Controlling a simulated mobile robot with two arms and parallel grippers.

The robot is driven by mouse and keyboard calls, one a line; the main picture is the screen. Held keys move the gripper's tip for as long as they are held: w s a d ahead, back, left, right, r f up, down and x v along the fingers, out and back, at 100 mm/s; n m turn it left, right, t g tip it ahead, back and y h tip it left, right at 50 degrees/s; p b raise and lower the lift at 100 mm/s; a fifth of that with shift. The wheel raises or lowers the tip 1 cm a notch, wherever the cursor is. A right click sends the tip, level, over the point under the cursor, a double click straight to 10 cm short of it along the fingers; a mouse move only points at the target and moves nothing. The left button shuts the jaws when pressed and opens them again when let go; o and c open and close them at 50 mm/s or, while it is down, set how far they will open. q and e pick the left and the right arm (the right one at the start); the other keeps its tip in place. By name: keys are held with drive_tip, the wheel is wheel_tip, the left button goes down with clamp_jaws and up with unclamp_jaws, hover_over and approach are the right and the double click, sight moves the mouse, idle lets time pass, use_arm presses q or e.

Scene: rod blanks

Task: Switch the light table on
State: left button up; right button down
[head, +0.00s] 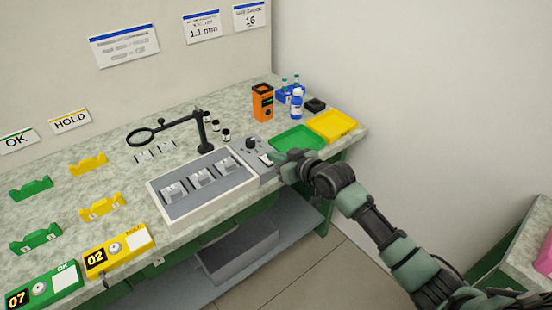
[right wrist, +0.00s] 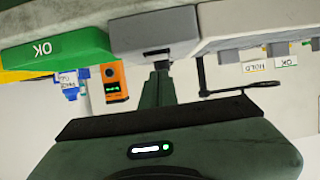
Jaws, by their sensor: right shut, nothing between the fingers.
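The light table (head: 217,202) is a shallow pale-framed box on the bench; its top looks grey, with no clear glow. Several small clear-grey pieces stand on it. At its right end is a grey control box (head: 240,150) with a black knob (head: 250,142) and a small pale switch (head: 265,158). My right gripper (head: 273,158) is shut and empty, its tips at or very near the switch; contact cannot be told. In the right wrist view, upside down, the fingers (right wrist: 160,82) point at the grey control box (right wrist: 155,28). My left gripper is not in view.
A green tray (head: 297,138) and yellow tray (head: 349,123) lie just right of my gripper. A black magnifier arm (head: 203,133) rises behind the light table. Green and yellow holders (head: 88,165) stand left.

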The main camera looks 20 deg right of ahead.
drive_tip(key=shift+s+f, duration=0.1)
drive_tip(key=shift+f, duration=0.35)
drive_tip(key=shift+s+f, duration=0.1)
drive_tip(key=shift+f, duration=0.4)
drive_tip(key=shift+r+p, duration=0.9)
